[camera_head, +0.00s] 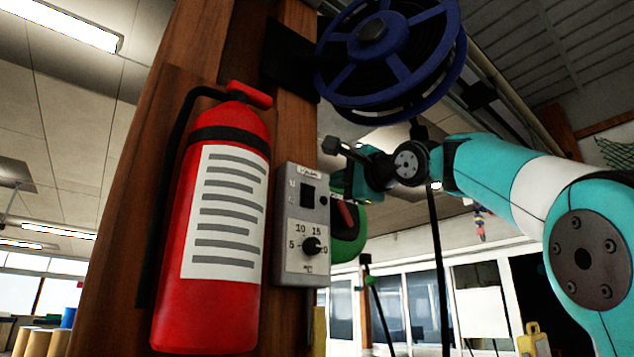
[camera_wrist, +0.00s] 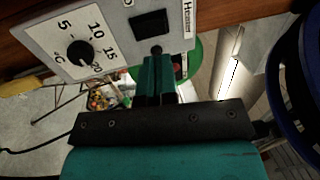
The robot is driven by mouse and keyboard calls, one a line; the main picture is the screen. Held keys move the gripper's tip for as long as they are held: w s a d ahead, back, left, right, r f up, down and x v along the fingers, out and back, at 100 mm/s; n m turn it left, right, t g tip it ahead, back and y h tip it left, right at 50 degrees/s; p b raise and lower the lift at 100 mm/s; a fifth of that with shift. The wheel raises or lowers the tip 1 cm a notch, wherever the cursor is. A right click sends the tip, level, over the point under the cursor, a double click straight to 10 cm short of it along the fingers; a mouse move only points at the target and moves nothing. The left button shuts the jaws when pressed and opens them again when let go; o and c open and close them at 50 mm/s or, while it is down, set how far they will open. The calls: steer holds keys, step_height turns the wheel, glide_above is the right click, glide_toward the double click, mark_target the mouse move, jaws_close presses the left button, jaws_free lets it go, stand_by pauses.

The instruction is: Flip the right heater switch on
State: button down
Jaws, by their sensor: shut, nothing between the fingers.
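A grey heater control box (camera_head: 283,230) is fixed to the wooden post, with a black rocker switch (camera_head: 308,197) above a dial (camera_head: 312,246). In the wrist view the box (camera_wrist: 110,38) is at the upper left, with its "Heater" label, black switch (camera_wrist: 150,24) and dial (camera_wrist: 80,52). I cannot tell the switch's position. Only one heater box shows. My gripper (camera_wrist: 157,62) is shut and empty, its tips pointing at the box edge just below the switch in the wrist view. In the head view my gripper (camera_head: 345,183) is right of the box; contact is unclear.
A red fire extinguisher (camera_head: 215,230) hangs left of the box on the wooden post (camera_head: 110,220). A blue reel (camera_head: 390,50) is above my arm. A round green object (camera_head: 350,247) is right of the box, behind my gripper.

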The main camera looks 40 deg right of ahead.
mark_target(309, 187)
steer(key=w+p, duration=0.1)
steer(key=w, duration=0.1)
steer(key=w+r+p, duration=0.1)
steer(key=w, duration=0.2)
steer(key=w+p, duration=0.1)
steer(key=w, duration=0.1)
steer(key=shift+w+a+r+p, duration=0.15)
steer(key=shift+r+p, duration=0.25)
steer(key=shift+w+f, duration=0.1)
steer(key=shift+w, duration=0.35)
steer(key=shift+w+r+p, duration=0.25)
steer(key=shift+r+p, duration=0.05)
steer(key=shift+p, duration=0.15)
steer(key=shift+f, duration=0.15)
steer(key=shift+s, duration=0.25)
steer(key=s+r+b, duration=0.2)
steer(key=s+b, duration=0.1)
steer(key=s, duration=1)
steer(key=shift+s+d+r, duration=0.2)
steer(key=shift+d+r, duration=0.05)
steer(key=shift+r, duration=0.1)
